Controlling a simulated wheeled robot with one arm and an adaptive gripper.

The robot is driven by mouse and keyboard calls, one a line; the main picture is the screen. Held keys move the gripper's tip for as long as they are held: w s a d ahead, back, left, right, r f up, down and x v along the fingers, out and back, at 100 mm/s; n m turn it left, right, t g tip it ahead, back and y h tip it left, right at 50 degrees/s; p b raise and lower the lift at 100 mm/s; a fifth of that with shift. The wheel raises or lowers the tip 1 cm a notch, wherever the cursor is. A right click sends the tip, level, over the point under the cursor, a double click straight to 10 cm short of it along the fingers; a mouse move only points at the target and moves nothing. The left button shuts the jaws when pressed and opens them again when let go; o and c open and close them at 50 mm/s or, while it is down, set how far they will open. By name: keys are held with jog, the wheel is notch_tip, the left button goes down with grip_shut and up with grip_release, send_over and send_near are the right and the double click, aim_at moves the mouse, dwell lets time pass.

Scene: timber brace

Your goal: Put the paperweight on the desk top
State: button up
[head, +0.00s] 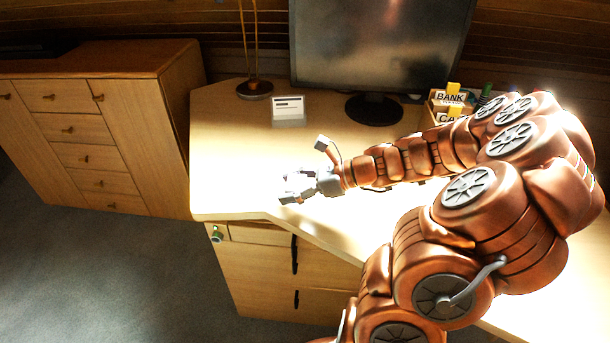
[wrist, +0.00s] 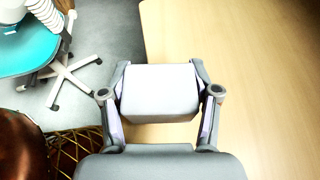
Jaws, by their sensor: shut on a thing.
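My gripper (head: 291,188) is over the front left part of the pale wooden desk top (head: 232,150) in the head view. In the wrist view my gripper (wrist: 158,88) is shut on a light grey, smooth block, which I take as the paperweight (wrist: 158,95). The block sits between both fingers, with the desk top (wrist: 255,70) below and behind it. In the head view the block is too small and bright to tell from the fingers. I cannot tell whether its underside touches the desk.
On the desk stand a monitor (head: 380,45), a lamp base (head: 255,89), a small white display block (head: 289,110) and a card box (head: 450,104). A wooden cabinet (head: 110,120) stands left. The wrist view shows a teal chair (wrist: 28,48) and a wire basket (wrist: 75,148) beside the desk.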

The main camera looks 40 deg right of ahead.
jog(key=w+d, duration=0.4)
jog(key=w+d+f, duration=0.1)
jog(key=d, duration=0.2)
jog(key=shift+w, duration=0.4)
jog(key=shift+f, duration=1.65)
jog(key=o, duration=1.4)
jog(key=shift+f, duration=0.15)
jog(key=shift+c, duration=0.2)
